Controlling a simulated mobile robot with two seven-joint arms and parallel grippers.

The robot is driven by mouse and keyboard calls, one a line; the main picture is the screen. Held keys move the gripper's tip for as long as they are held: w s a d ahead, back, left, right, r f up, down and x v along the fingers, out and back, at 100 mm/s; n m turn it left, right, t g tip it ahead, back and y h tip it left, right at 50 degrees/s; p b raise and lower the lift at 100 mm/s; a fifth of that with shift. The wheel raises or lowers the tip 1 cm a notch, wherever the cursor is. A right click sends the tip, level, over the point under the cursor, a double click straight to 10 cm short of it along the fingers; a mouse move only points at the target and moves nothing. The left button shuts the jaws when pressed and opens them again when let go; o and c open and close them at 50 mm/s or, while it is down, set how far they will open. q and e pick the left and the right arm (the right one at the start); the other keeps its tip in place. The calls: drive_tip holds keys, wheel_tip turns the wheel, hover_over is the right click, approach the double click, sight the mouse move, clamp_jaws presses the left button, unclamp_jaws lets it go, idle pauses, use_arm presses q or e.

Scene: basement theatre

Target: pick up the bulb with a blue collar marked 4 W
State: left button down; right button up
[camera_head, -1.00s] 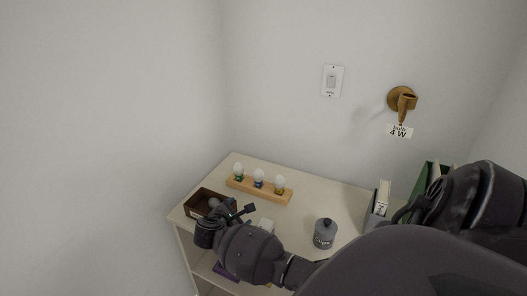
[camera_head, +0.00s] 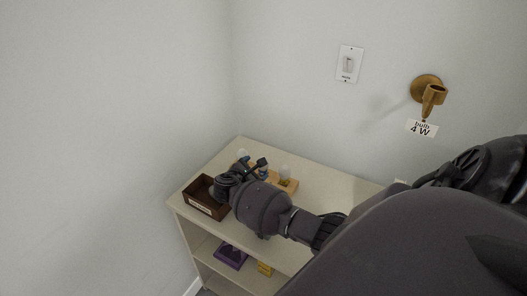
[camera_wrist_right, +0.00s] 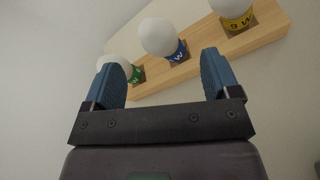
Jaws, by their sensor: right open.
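The bulb with a blue collar (camera_wrist_right: 178,52) stands in the middle of a wooden rack (camera_wrist_right: 207,40) in the right wrist view. Its collar shows a W; the digit is not readable. My right gripper (camera_wrist_right: 160,64) is open and empty, its blue fingers short of this bulb, which shows between and beyond the tips. In the head view my right gripper (camera_head: 254,165) is above the rack and hides the middle bulb. My left gripper is not in view.
In the wrist view a green-collared bulb (camera_wrist_right: 136,74) is left of the blue one, and a yellow-collared bulb (camera_wrist_right: 238,20) right. A dark brown box (camera_head: 196,202) sits at the shelf's left end. A brass wall socket (camera_head: 430,92) hangs above a "bulb 4 W" label (camera_head: 422,129).

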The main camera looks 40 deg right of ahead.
drive_tip(key=shift+b+x, duration=0.3)
drive_tip(key=shift+x, duration=3.5)
drive_tip(key=shift+w, duration=0.1)
drive_tip(key=shift+c, duration=0.3)
drive_tip(key=shift+a, duration=0.1)
drive_tip(key=c, duration=1)
